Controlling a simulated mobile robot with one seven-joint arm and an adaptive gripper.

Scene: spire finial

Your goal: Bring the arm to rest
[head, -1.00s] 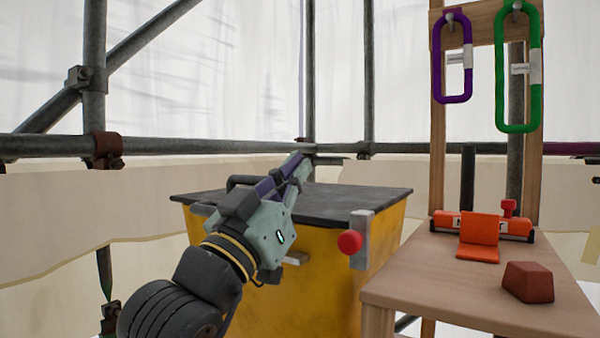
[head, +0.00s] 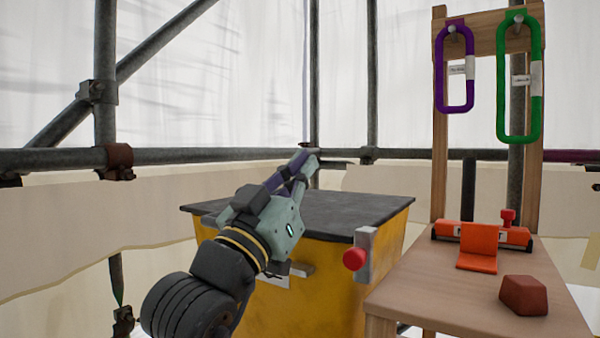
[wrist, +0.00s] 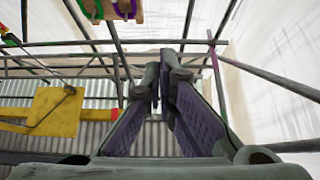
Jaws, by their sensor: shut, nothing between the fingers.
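My gripper (head: 303,165) is raised in front of and above the yellow bin, pointing up and away toward the scaffold. Its fingers are closed together with nothing held. In the wrist view the two purple-padded fingers (wrist: 160,78) meet near their tips, with no object between them. My dark arm and grey-green gripper body hide part of the bin's left front.
A yellow bin (head: 330,300) with a dark lid (head: 350,208) and red knob (head: 355,260) stands behind the arm. Right, a wooden bench (head: 450,295) holds a red-brown block (head: 524,295) and orange device (head: 478,248). Purple (head: 440,85) and green loops (head: 502,90) hang above.

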